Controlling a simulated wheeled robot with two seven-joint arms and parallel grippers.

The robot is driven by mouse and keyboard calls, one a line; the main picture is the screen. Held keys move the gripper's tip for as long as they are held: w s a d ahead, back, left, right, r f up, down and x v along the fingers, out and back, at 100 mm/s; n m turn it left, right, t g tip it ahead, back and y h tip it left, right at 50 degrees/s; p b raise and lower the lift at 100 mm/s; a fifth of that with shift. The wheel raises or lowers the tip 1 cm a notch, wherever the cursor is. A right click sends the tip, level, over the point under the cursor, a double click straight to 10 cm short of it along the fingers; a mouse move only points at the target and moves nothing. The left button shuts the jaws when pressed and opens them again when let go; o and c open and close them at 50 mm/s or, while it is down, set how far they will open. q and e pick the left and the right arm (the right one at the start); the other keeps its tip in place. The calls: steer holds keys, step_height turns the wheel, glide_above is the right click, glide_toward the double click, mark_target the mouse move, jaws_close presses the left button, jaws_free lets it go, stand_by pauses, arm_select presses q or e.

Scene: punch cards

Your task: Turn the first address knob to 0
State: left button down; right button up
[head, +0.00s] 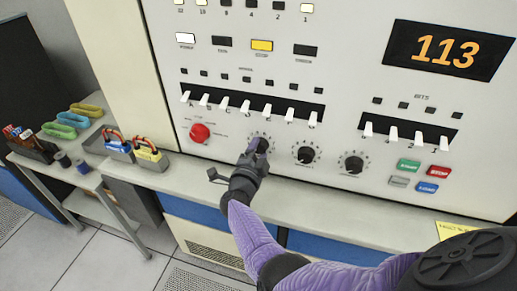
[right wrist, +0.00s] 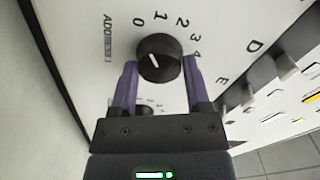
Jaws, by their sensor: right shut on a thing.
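The first address knob (right wrist: 160,58) is a round black knob on the white panel, beside the printed label ADDRESS 1. Digits 0 to 4 show around it in the right wrist view. Its white pointer line is angled toward the 0. My right gripper (head: 260,146) is shut on this knob, one finger on each side of it. In the head view the gripper hides most of the knob. My left gripper is not in view.
Two more black knobs, a middle one (head: 306,154) and a right one (head: 353,163), are to the right. A red knob (head: 200,132) is to the left. White switches (head: 247,107) line the panel above. The display (head: 447,49) reads 113. Coloured buttons (head: 439,171) are at right.

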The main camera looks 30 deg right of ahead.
steer(key=shift+n, duration=0.5)
stand_by(0.3)
steer(key=o, duration=1.3)
steer(key=shift+w, duration=0.1)
steer(key=shift+a, duration=0.1)
